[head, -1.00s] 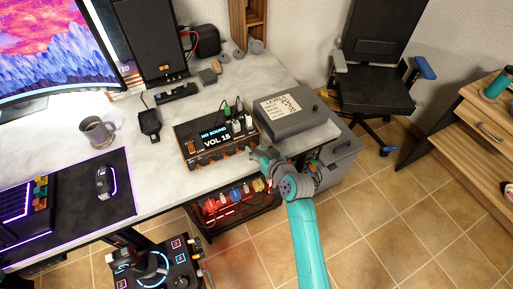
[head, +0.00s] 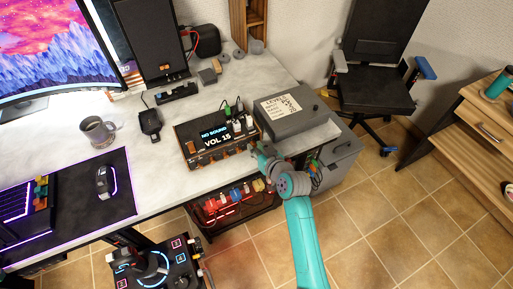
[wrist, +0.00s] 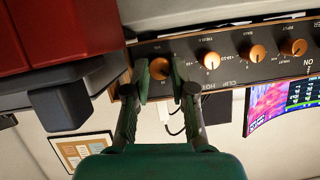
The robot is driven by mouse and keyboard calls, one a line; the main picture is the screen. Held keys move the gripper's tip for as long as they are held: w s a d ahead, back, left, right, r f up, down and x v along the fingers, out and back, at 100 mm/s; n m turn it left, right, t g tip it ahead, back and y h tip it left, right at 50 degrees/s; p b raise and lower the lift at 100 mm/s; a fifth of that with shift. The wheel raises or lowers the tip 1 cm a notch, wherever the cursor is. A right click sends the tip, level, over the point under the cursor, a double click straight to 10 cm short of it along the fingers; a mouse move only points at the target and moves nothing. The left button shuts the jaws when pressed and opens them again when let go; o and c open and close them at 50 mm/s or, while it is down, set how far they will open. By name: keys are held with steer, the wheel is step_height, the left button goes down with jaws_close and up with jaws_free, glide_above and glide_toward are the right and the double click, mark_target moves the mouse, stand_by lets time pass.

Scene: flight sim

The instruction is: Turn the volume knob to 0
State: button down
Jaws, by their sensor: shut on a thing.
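The amplifier (head: 186,152) is a dark box with orange-brown trim on the desk. Its display reads "NO SOUND" and "VOL 15". A row of copper-coloured knobs runs along its front, and the wrist view shows this panel (wrist: 227,67) upside down. The volume knob (wrist: 159,67) is the one at the left end of the row in the wrist view. My gripper (wrist: 161,82) has one finger on each side of this knob and is shut on it. In the head view, my gripper (head: 259,160) is at the amplifier's right front corner, and the knob is hidden there.
A grey case (head: 290,125) with a handwritten label stands close to the right of the amplifier. A lit rack (head: 236,204) sits below the desk edge. A mug (head: 97,131) and mouse (head: 105,182) are further left.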

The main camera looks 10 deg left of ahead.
steer(key=n, duration=0.1)
steer(key=n+t+h, duration=0.1)
steer(key=shift+s+a+n+h, duration=0.2)
steer(key=shift+n+h, duration=0.1)
steer(key=shift+n, duration=0.1)
steer(key=shift+a+n+t+h, duration=0.15)
steer(key=shift+n+t+h, duration=0.5)
steer(key=shift+n, duration=0.55)
steer(key=n+t, duration=0.1)
steer(key=n+h, duration=0.1)
steer(key=n, duration=0.1)
steer(key=shift+s+a+f+t, duration=0.1)
steer(key=shift+f+t, duration=0.15)
steer(key=shift+t, duration=0.1)
steer(key=shift+n+t+h, duration=0.35)
steer(key=shift+n+t, duration=0.25)
steer(key=shift+n, duration=0.7)
steer(key=shift+f, duration=0.1)
steer(key=c, duration=1)
jaws_free()
